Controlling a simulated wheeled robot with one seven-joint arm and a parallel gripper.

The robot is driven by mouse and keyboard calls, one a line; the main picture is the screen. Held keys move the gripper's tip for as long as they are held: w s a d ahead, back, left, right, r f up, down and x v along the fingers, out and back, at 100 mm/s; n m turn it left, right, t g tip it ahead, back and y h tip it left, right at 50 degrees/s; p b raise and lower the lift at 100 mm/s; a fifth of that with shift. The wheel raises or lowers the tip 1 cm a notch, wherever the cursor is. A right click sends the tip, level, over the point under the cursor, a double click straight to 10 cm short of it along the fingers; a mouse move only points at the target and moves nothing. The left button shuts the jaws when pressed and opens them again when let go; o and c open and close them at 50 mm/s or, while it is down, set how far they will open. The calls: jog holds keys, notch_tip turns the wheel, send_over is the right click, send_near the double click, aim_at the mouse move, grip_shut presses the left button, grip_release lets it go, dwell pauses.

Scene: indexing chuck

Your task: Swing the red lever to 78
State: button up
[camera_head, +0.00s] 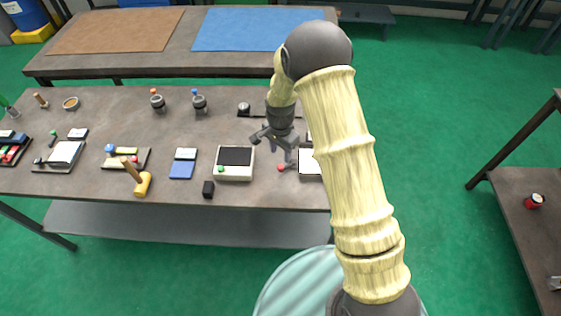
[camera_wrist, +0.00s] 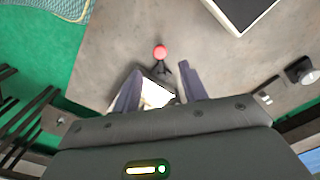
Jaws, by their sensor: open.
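The red lever shows in the head view as a red ball knob (camera_head: 281,168) close to the front of the workbench, just below my gripper. In the wrist view the red knob (camera_wrist: 160,52) sits on a short dark stem, just beyond the gap between my fingers. My gripper (camera_wrist: 160,80) is open, with nothing held, and points down over the bench; it also shows in the head view (camera_head: 274,148). A white surface (camera_wrist: 157,93) shows between the fingers, partly hidden by them. No scale numbers can be read, so the lever's setting cannot be told.
A pale box with a dark screen and green knob (camera_head: 235,163) stands left of the lever. A white panel with a dark frame (camera_head: 310,164) is to its right, partly behind my arm. A yellow mallet (camera_head: 142,184) and several other fixtures lie further left.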

aim_at(280, 166)
notch_tip(280, 166, down, 7)
jog(key=shift+p, duration=0.55)
jog(key=shift+c, duration=0.4)
grip_shut()
